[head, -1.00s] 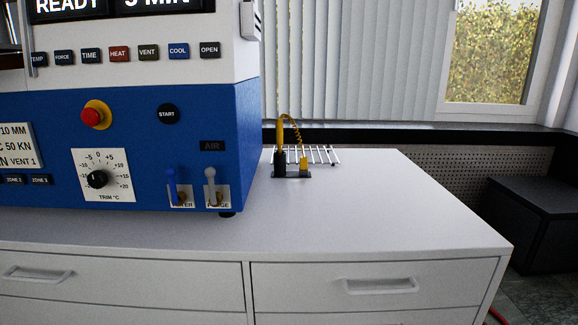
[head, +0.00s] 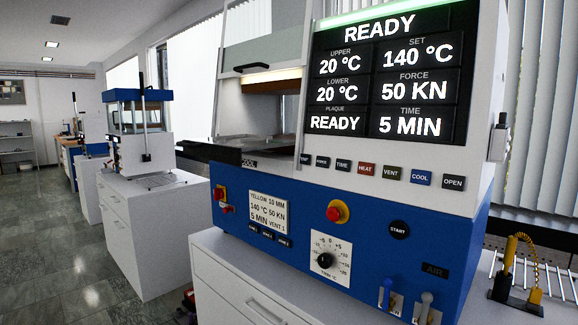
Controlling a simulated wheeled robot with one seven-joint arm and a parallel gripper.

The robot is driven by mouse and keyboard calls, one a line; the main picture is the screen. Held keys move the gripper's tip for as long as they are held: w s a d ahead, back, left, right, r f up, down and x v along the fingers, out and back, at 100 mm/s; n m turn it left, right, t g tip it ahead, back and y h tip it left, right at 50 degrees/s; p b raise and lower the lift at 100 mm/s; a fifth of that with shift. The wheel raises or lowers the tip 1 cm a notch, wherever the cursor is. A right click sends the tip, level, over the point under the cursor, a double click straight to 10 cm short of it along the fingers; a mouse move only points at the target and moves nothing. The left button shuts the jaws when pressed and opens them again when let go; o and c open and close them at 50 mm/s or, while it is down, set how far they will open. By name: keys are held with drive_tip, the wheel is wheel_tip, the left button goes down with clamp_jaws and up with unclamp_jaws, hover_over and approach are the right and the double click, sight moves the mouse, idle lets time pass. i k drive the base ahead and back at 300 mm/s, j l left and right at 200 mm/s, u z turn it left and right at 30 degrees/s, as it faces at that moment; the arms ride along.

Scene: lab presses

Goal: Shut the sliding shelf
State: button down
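The blue and white press (head: 375,185) fills the right half of the head view, and its screen (head: 385,75) reads READY. What looks like the sliding shelf (head: 208,152) is a dark slab at the press's open chamber. It juts out to the left past the press body, so it stands pulled out. A flat grey metal piece (head: 245,141) lies on or just above it; I cannot tell which. The clear door (head: 265,45) with its dark handle is raised above the chamber. The inner end of the shelf is hidden by the press front. My gripper is not in view.
A white cabinet (head: 232,283) carries the press. A smaller press (head: 143,140) stands on another white cabinet (head: 150,225) to the left. Grey floor (head: 50,240) is clear at the left. A yellow-cabled tool (head: 515,275) stands at the far right.

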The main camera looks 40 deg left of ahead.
sight(228, 149)
drive_tip(key=u, duration=1.6)
